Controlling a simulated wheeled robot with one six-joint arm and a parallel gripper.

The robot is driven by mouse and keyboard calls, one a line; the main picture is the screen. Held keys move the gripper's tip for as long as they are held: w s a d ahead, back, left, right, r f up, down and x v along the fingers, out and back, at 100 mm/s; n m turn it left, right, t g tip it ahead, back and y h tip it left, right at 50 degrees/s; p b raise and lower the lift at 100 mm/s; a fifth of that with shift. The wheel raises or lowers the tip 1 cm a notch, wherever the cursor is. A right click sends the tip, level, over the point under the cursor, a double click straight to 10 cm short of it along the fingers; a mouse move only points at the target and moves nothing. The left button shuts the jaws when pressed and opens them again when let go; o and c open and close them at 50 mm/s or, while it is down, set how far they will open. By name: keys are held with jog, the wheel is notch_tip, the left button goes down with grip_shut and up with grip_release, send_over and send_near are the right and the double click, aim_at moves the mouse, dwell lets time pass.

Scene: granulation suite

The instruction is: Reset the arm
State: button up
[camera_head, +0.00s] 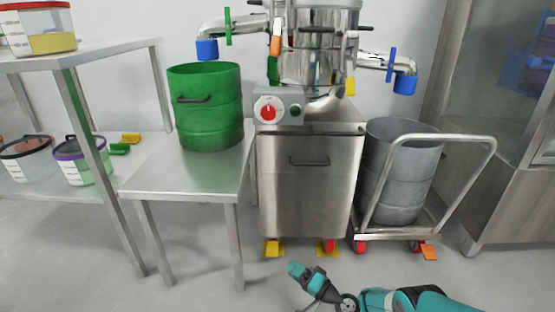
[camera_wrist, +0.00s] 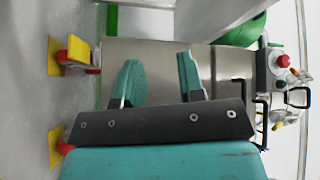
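My arm reaches in low from the bottom right of the head view, above the floor in front of the steel machine cabinet (camera_head: 310,185). My gripper (camera_head: 297,284) is at the arm's left end, below the cabinet's casters. In the wrist view two teal fingers of my gripper (camera_wrist: 158,72) stand apart with an empty gap between them. Behind that gap is the steel cabinet front (camera_wrist: 150,55), seen turned sideways. Nothing is held.
A green drum (camera_head: 207,110) stands on a low steel table (camera_head: 185,175) at left. A grey drum (camera_head: 400,175) sits on a trolley (camera_head: 470,140) at right. A shelf (camera_head: 85,48) with tubs is at far left. The front floor is clear.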

jog(key=w+a+r+n+g, duration=0.3)
jog(key=w+r, duration=0.3)
jog(key=r, duration=0.2)
notch_tip(320, 180, up, 24)
jog(key=s+a+n+g+h+p, duration=0.1)
jog(key=a+n+g+h+p, duration=0.15)
jog(key=n+g, duration=0.25)
jog(key=s+d+r+n+g+h, duration=0.2)
jog(key=s+r+h, duration=0.1)
jog(key=s+r, duration=0.65)
jog(key=s+d+r+g+h+p, duration=0.1)
jog(key=s+d+r+h, duration=0.2)
jog(key=s, duration=0.7)
jog(key=s+d+r+h+p, duration=0.1)
jog(key=s+d+r, duration=0.2)
jog(key=s+d, duration=0.45)
jog(key=s+d+r+g+h+p, duration=0.1)
jog(key=s+d+r+h, duration=0.15)
jog(key=s, duration=0.85)
notch_tip(320, 180, up, 37)
jog(key=p, duration=3.6)
jog(key=shift+y+p, duration=0.4)
jog(key=shift+f, duration=0.15)
